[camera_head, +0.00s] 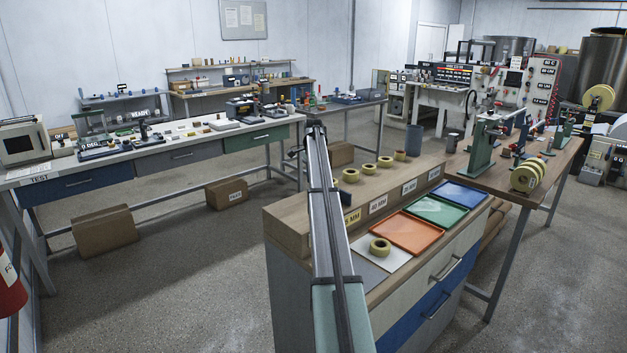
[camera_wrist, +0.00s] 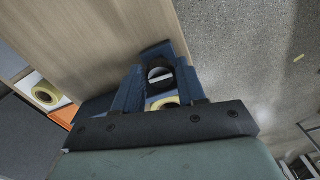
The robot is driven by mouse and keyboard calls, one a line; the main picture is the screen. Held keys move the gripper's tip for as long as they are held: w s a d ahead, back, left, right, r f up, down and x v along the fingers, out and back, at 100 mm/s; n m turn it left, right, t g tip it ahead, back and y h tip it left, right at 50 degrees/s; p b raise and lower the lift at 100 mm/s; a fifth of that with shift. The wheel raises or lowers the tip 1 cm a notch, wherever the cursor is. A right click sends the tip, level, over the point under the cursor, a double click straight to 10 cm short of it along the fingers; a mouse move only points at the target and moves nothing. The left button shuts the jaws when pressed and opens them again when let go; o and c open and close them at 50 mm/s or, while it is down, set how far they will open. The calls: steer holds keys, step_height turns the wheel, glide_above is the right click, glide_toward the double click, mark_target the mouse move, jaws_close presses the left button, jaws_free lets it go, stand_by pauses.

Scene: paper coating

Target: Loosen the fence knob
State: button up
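I cannot pick out the fence knob for certain in either view. In the wrist view my gripper (camera_wrist: 163,60) shows as two blue fingers set apart. A dark round piece with a pale bar across it (camera_wrist: 160,76) shows between them. I cannot tell whether the fingers touch it or it lies beyond them. Part of a yellow roll (camera_wrist: 165,103) shows through the gap below it.
The drawer cabinet's wooden riser (camera_head: 290,213) carries several yellow rolls. Blue, green and orange trays (camera_head: 408,234) and a roll on a white sheet (camera_head: 380,247) lie before it. A white-topped bench (camera_head: 185,133) stands left, a wooden machine table (camera_head: 490,177) right.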

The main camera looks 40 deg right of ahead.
steer(key=c, duration=0.7)
steer(key=shift+o, duration=0.2)
steer(key=shift+n, duration=2.3)
steer(key=o, duration=1)
steer(key=shift+o, duration=0.2)
step_height(320, 180, up, 14)
